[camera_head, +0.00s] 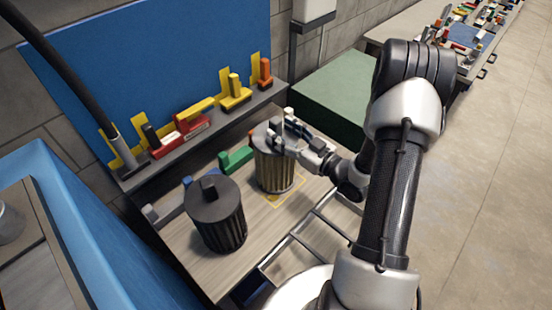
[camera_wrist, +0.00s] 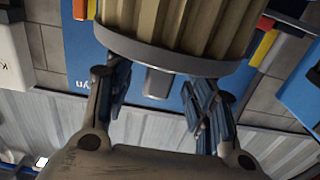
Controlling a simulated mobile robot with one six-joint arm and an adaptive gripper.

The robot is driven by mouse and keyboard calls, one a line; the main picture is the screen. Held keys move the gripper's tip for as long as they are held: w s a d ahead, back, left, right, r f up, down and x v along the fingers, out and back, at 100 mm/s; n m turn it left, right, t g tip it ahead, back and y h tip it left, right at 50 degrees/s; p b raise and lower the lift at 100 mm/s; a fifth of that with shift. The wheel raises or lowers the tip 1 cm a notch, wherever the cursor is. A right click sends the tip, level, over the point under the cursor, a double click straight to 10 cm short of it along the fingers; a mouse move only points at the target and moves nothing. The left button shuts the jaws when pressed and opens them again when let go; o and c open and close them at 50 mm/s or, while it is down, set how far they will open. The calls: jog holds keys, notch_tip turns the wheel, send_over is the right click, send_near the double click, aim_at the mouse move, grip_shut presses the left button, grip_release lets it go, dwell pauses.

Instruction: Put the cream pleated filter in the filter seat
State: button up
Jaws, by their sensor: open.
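The cream pleated filter (camera_head: 275,172) stands upright on the workbench, with a grey cap on top. In the wrist view its cream pleats (camera_wrist: 185,22) and grey cap rim (camera_wrist: 165,54) fill the top of the picture. A small grey grip block (camera_wrist: 158,83) sticks out from the cap. My gripper (camera_head: 286,136) is at the top of this filter. In the wrist view my gripper (camera_wrist: 160,92) is open, with one finger on each side of the block and gaps between. I cannot clearly make out a filter seat; a yellow outline (camera_head: 290,195) marks the bench by the filter's base.
A dark ribbed filter (camera_head: 217,222) with a block on its cap stands on the bench (camera_head: 246,247), left and nearer. A green block (camera_head: 236,158) lies behind. A shelf (camera_head: 215,122) with coloured tools runs along the blue back panel (camera_head: 150,70). A blue-walled bin (camera_head: 95,235) is at left.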

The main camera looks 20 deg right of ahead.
aim_at(280, 131)
jog(key=x, duration=0.3)
jog(key=shift+w+a, duration=0.1)
jog(key=shift+a, duration=0.05)
jog(key=shift+c, duration=0.2)
grip_shut()
dwell(0.7)
